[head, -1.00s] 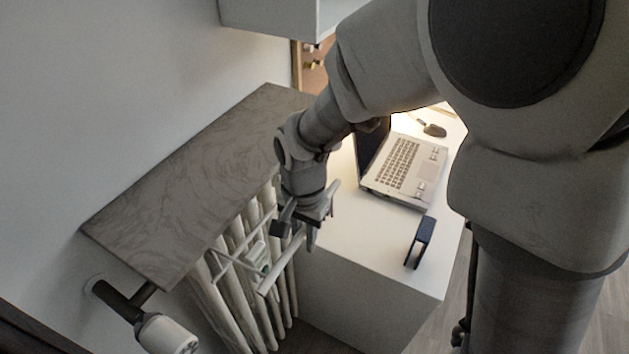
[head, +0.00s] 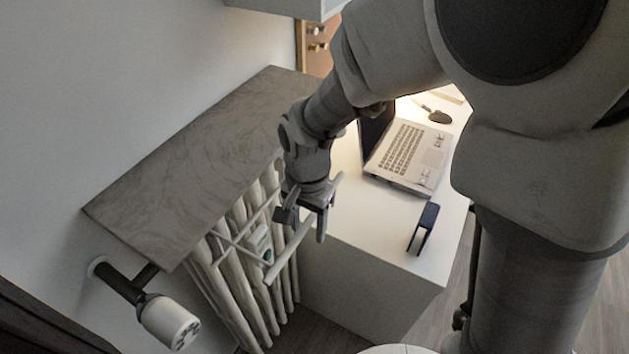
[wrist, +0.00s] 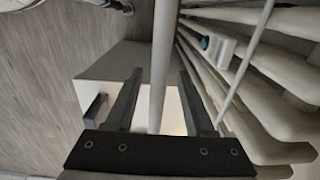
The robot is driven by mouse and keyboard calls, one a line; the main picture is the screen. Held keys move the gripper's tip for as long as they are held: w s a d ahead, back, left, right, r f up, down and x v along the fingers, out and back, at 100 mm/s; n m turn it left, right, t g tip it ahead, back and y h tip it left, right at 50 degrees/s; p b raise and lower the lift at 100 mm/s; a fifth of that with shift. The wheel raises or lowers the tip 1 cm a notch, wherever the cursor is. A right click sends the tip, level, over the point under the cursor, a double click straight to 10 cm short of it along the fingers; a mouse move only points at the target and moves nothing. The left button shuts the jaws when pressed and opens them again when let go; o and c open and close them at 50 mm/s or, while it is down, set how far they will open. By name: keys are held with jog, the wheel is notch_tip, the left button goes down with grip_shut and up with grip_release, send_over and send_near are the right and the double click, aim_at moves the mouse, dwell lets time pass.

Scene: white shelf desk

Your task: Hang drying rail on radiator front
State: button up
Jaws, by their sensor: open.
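The white drying rail (head: 285,256) is at the front of the pale ribbed radiator (head: 228,290), with thin side rods running back toward the ribs. I cannot tell whether its hooks are seated. My gripper (head: 304,226) is at the rail's far end, fingers pointing down. In the wrist view my gripper (wrist: 160,78) is open, with one finger on each side of the rail's front bar (wrist: 163,45). A gap shows on both sides of the bar there. The bar's near part is hidden behind the gripper's palm in the wrist view.
A grey stone-like shelf (head: 190,165) overhangs the radiator. A white valve knob (head: 168,320) sticks out at lower left. The white desk (head: 375,245) beside the radiator holds a laptop (head: 407,155) and a dark upright object (head: 423,228). A small pale device (head: 260,242) sits on the radiator.

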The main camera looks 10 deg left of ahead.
notch_tip(320, 180, up, 17)
jog(key=p, duration=0.1)
jog(key=s+d+r+n+t, duration=0.1)
jog(key=s+d, duration=0.3)
jog(key=d, duration=0.6)
jog(key=s+d+r+n+t, duration=0.2)
jog(key=s+d+n+t, duration=0.1)
jog(key=d, duration=0.7)
jog(key=shift+s+t, duration=0.6)
jog(key=shift+t, duration=0.2)
jog(key=shift+d+r, duration=0.1)
jog(key=shift+r, duration=0.05)
